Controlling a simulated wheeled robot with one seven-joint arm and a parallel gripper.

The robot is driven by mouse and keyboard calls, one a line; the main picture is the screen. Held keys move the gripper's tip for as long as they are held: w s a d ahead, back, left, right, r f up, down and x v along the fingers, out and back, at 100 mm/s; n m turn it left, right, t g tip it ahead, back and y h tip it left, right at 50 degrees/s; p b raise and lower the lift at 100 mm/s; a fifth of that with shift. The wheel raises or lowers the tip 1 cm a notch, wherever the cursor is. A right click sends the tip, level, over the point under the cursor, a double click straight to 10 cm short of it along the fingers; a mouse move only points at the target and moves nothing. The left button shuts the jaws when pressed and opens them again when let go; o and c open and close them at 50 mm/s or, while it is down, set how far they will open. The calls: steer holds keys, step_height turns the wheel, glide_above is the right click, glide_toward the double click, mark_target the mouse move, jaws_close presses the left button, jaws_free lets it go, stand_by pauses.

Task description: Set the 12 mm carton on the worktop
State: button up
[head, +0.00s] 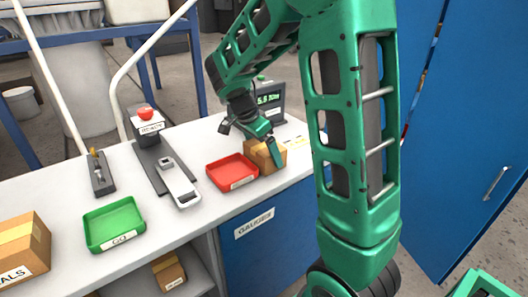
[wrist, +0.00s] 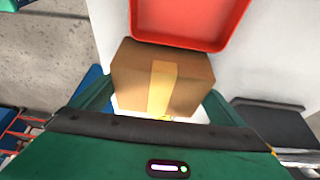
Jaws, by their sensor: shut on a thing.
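A brown carton with a tan tape strip (head: 265,156) is at the right end of the worktop (head: 205,138), just beside the red tray. In the wrist view the carton (wrist: 160,78) sits between the two green fingers. My gripper (head: 272,150) is shut on it from above. I cannot tell whether the carton's underside touches the worktop. No size marking is readable on the carton. A second, smaller carton (head: 168,272) is on the shelf under the worktop.
A red tray (head: 232,172), a green GO tray (head: 114,224) and a grey calliper-like gauge (head: 178,182) lie on the worktop. A display unit (head: 270,101) stands behind the carton. A larger carton (head: 20,245) is at left. A blue cabinet (head: 470,130) stands at right.

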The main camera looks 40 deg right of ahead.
steer(key=shift+f, duration=0.2)
steer(key=o, duration=1.8)
steer(key=shift+f, duration=0.1)
steer(key=shift+c, duration=0.2)
steer(key=v, duration=1.2)
steer(key=s+d+f+n+y, duration=0.1)
steer(key=s+d+n, duration=0.1)
steer(key=s, duration=0.4)
steer(key=s+d+n+y, duration=0.1)
steer(key=s+d+n, duration=0.2)
steer(key=s, duration=0.4)
steer(key=s+a+f+n+y, duration=0.1)
steer(key=s+f+n, duration=0.2)
steer(key=s, duration=0.4)
steer(key=s+a+f+n+y, duration=0.1)
steer(key=s+f+n, duration=0.1)
steer(key=s, duration=0.6)
steer(key=shift+s+a+f+n+y, duration=0.2)
steer(key=shift+a+f+n+y, duration=0.15)
steer(key=shift+n, duration=0.25)
